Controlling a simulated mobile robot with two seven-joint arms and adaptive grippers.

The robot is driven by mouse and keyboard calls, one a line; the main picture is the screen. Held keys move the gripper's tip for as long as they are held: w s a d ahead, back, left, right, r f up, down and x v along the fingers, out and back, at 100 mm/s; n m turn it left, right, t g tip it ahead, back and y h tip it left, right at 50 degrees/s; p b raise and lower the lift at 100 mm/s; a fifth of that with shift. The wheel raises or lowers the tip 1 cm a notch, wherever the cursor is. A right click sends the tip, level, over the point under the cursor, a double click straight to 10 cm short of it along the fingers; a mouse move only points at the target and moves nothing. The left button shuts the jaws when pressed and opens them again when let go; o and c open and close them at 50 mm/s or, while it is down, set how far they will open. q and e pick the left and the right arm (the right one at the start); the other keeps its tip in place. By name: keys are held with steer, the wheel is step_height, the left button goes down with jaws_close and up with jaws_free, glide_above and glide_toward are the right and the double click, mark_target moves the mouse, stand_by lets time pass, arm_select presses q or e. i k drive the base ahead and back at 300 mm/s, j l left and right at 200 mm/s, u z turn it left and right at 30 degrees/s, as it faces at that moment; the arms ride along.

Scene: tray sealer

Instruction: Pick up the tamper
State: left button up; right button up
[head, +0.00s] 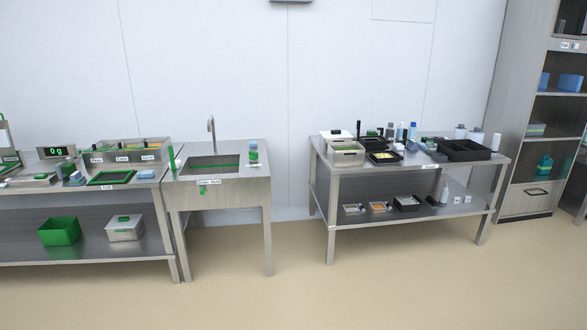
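I cannot make out a tamper for certain in the head view; the small items on the tables are too far away to tell apart. Neither of my grippers shows in the head view. A left steel table (138,188) carries a scale display (57,152) reading 0 g, a steel bin unit (125,153) with labelled sections, and a green-rimmed tray (111,178). A right steel table (420,166) carries several dark trays, bottles and small tools, including an upright black thing (359,129).
A steel sink (213,166) with a tall tap (211,128) stands between the tables. A green bin (59,232) and a steel container (124,229) sit on the left lower shelf. A shelf cabinet (516,130) stands at the right. The beige floor (300,290) in front is clear.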

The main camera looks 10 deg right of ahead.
mark_target(412, 145)
steer(key=i+z, duration=0.3)
steer(key=i, duration=0.25)
steer(key=i+z, duration=0.35)
steer(key=i, duration=0.25)
steer(key=i+j+z, duration=0.3)
steer(key=i, duration=0.25)
steer(key=i+l, duration=0.3)
steer(key=i, duration=0.2)
steer(key=i+l, duration=0.3)
steer(key=i, duration=0.2)
steer(key=i+l, duration=0.3)
steer(key=i, duration=0.2)
